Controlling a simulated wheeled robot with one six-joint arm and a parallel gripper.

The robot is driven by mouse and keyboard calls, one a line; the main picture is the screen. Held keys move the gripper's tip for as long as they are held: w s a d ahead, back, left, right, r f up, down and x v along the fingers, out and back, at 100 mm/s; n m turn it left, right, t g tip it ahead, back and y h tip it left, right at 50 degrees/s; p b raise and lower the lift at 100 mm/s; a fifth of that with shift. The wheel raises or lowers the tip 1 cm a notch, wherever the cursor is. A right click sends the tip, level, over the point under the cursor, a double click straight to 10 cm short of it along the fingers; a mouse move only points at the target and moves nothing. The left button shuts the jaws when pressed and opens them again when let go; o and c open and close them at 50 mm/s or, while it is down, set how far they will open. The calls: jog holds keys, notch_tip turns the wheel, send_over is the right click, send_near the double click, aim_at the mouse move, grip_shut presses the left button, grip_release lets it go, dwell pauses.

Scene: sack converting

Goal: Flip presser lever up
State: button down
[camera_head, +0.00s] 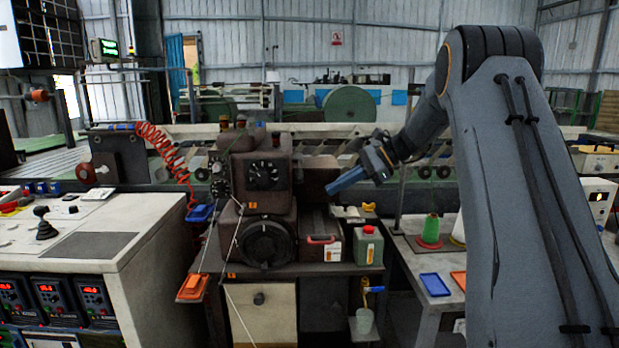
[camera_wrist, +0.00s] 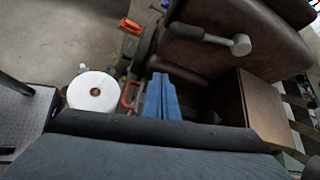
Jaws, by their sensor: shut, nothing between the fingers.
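The sewing machine (camera_head: 262,222) is a dark brown body with dials and a handwheel on its front. In the wrist view, a lever (camera_wrist: 215,40) with a dark shaft and a pale grey rounded knob lies across the machine's brown casing (camera_wrist: 195,60); it appears to be the presser lever. I cannot make it out in the head view. My gripper (camera_head: 332,189), with blue fingers, is beside the right end of the machine. In the wrist view its fingers (camera_wrist: 159,85) are shut and empty, below and left of the lever, apart from it.
A green canister (camera_head: 368,247) and a red-handled part (camera_head: 321,240) stand on the machine's table below my gripper. A white round spool (camera_wrist: 93,92) shows in the wrist view. A side table (camera_head: 432,262) at right holds a green cone (camera_head: 431,228).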

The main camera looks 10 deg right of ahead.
jog(key=shift+w+d+r+m+t+y, duration=0.4)
jog(key=shift+w+d+r, duration=0.55)
jog(key=shift+r, duration=0.2)
jog(key=shift+a, duration=0.1)
jog(key=w+a+f+p, duration=0.1)
jog(key=w+a+p, duration=0.1)
jog(key=a+p, duration=0.3)
jog(key=a, duration=0.4)
jog(key=shift+d, duration=0.15)
